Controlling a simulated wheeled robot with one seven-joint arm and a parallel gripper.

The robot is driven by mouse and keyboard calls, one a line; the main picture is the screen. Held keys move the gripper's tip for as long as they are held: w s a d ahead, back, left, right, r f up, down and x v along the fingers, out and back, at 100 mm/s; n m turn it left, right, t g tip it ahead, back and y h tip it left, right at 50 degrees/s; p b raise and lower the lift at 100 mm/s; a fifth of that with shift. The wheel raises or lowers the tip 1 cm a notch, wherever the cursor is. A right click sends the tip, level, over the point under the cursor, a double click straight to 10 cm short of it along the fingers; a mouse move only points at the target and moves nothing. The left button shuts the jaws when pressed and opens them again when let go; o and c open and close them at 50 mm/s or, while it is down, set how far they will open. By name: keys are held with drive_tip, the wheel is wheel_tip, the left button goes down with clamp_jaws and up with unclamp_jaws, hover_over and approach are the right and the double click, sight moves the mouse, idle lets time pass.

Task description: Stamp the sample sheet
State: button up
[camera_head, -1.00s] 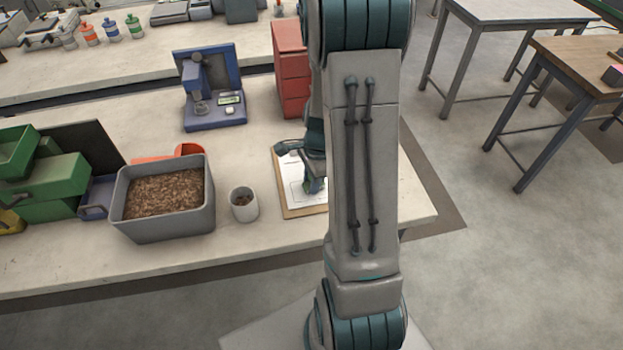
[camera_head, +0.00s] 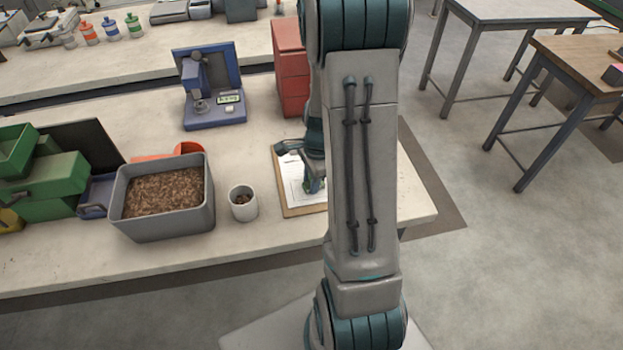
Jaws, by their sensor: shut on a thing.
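The sample sheet (camera_head: 291,178) is a white page with dark lines on a brown clipboard (camera_head: 290,212) on the bench. My gripper (camera_head: 312,184) is over the right part of the sheet, pointing down. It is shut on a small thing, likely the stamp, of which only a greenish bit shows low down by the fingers. I cannot tell whether that thing touches the paper. My arm hides the right side of the clipboard and most of the gripper.
A white cup (camera_head: 243,203) and a grey bin of brown pellets (camera_head: 163,237) stand left of the clipboard. A blue device (camera_head: 214,112) and red drawers (camera_head: 293,85) stand behind. Green bins (camera_head: 50,190) are at far left. The bench front is clear.

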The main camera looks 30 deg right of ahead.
idle(0.3)
drive_tip(key=shift+r+p, duration=2.85)
drive_tip(key=shift+r, duration=0.65)
drive_tip(key=shift+f, duration=0.1)
